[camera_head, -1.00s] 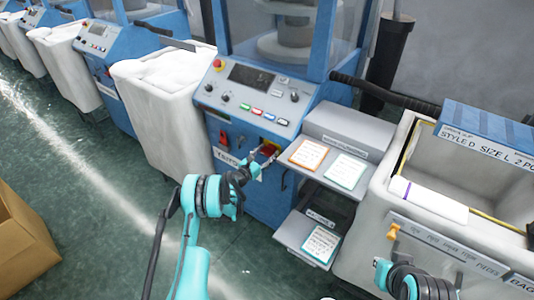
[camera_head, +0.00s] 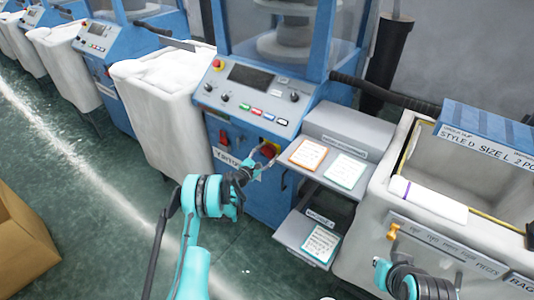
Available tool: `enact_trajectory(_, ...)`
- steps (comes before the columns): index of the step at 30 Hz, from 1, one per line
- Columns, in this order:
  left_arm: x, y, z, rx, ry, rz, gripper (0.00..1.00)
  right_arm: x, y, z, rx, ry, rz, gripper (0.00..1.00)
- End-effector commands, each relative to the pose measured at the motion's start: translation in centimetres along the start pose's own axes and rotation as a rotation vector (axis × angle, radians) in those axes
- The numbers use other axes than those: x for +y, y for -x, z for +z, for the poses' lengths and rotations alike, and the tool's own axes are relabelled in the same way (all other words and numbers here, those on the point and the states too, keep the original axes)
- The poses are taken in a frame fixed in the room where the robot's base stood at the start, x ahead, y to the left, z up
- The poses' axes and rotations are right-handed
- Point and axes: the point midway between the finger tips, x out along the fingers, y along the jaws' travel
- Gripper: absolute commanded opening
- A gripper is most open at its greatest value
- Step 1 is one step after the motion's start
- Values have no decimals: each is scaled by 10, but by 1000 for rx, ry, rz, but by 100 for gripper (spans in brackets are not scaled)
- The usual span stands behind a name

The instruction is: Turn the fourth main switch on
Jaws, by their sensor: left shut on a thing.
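The nearest blue knitting machine has a sloped grey control panel (camera_head: 250,95) with a dark screen, knobs and coloured buttons. The switch's exact angle is hard to read. My right gripper (camera_head: 383,270) is low at the right, by the white bin, away from the machine; its fingers are too unclear to judge.
A grey shelf with cards (camera_head: 327,163) juts out just right of the switch, with a lower tray (camera_head: 308,238) below. A white fabric-filled bin (camera_head: 165,110) stands left. A large white bin (camera_head: 440,215) is at right, a cardboard box (camera_head: 22,245) at lower left. Green floor is open between.

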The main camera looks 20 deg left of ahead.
Motion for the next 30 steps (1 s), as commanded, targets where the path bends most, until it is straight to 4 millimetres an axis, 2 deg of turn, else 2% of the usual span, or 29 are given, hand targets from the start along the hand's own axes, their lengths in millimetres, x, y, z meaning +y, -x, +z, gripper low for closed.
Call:
enact_trajectory(21,-5,0,-2,0,-678,0,28,0,0,0,0,0,0,0)
enact_trajectory(30,-6,0,-3,0,-915,0,28,0,0,0,0,0,0,0)
